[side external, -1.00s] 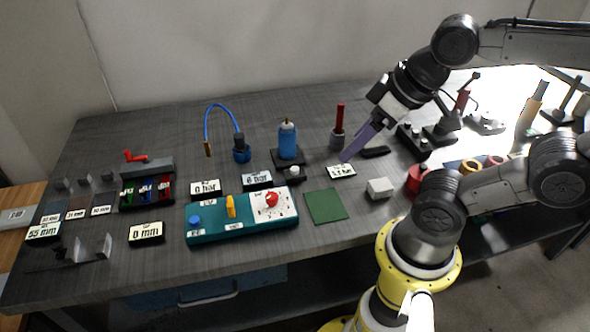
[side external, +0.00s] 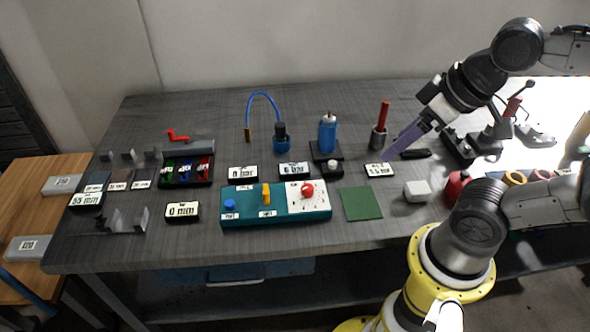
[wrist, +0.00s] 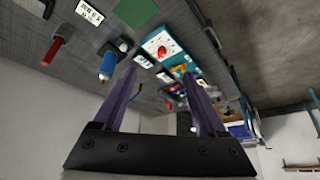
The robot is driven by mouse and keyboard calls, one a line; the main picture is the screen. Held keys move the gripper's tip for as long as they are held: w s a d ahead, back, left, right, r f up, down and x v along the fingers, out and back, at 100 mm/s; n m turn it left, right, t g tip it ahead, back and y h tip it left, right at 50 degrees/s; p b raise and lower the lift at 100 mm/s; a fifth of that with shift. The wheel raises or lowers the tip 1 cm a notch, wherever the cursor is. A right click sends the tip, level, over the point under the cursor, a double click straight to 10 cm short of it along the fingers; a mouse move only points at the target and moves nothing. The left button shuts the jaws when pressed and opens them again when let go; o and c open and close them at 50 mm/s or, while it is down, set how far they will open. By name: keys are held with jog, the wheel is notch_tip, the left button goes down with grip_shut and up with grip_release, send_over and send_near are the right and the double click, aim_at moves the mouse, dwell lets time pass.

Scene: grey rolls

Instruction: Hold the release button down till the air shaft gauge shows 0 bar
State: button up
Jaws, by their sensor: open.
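My gripper (side external: 393,152) is open and empty, held above the table near the red-handled tool. Its two purple fingers (wrist: 161,74) stand apart in the wrist view. Two small gauge displays stand in the middle: the left one (side external: 243,172) seems to read 0 bar, the right one (side external: 293,170) seems to read 6 bar. Which belongs to the air shaft I cannot tell. A white round knob on a black base (side external: 332,166), possibly the release button, sits in front of a blue bottle (side external: 328,132). The bottle also shows in the wrist view (wrist: 107,66). Nothing touches the knob.
A teal panel (side external: 248,216) carries blue, yellow and red controls. A red-handled tool (side external: 383,118) stands in a grey cup beside my gripper. A blue hose (side external: 262,95) arches at the back.

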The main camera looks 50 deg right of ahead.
grip_shut()
dwell(0.3)
dwell(1.5)
